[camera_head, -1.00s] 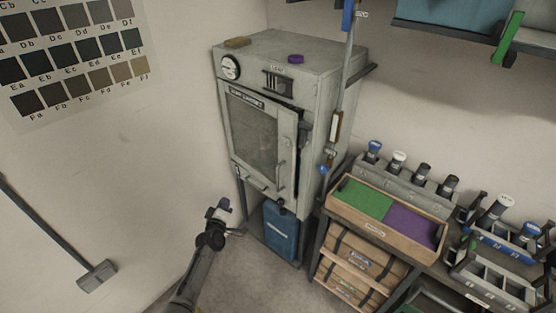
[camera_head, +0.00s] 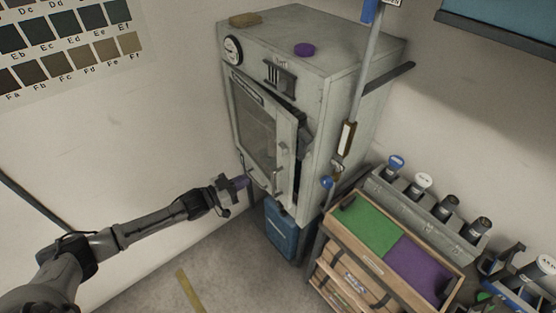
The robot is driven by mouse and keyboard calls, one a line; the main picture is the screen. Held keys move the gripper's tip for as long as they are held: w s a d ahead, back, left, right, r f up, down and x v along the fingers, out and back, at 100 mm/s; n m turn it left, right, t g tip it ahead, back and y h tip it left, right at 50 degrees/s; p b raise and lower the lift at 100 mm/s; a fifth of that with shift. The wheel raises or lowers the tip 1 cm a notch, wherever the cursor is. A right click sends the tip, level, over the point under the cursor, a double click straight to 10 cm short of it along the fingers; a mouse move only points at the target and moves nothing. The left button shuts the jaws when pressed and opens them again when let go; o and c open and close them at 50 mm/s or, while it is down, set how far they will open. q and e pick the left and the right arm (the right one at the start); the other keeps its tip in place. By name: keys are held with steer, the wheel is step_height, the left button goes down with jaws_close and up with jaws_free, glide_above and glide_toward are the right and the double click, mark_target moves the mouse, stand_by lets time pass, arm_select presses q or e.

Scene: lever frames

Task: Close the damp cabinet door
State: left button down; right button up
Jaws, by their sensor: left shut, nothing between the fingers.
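The damp cabinet (camera_head: 318,62) is a grey metal box with a round dial at its upper left, standing against the corner of the room. Its windowed door (camera_head: 287,150) is ajar, with a dark gap along its right edge and a handle on that side. My left gripper (camera_head: 243,182) is shut and empty. In the picture it is at the lower left of the door, close to it; whether it touches cannot be told. My right gripper is not in view.
A blue container (camera_head: 282,232) stands below the cabinet. A vertical pole (camera_head: 352,120) with a blue valve runs by the cabinet's right side. A wooden tray (camera_head: 343,228) with green and purple sections is at the lower right. Floor is open in front.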

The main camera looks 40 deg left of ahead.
mark_target(282, 162)
arm_select(q)
steer(key=x, duration=1.2)
steer(key=shift+f+b, duration=0.1)
steer(key=shift+b, duration=0.2)
steer(key=shift+w+d, duration=0.25)
steer(key=shift+w, duration=0.25)
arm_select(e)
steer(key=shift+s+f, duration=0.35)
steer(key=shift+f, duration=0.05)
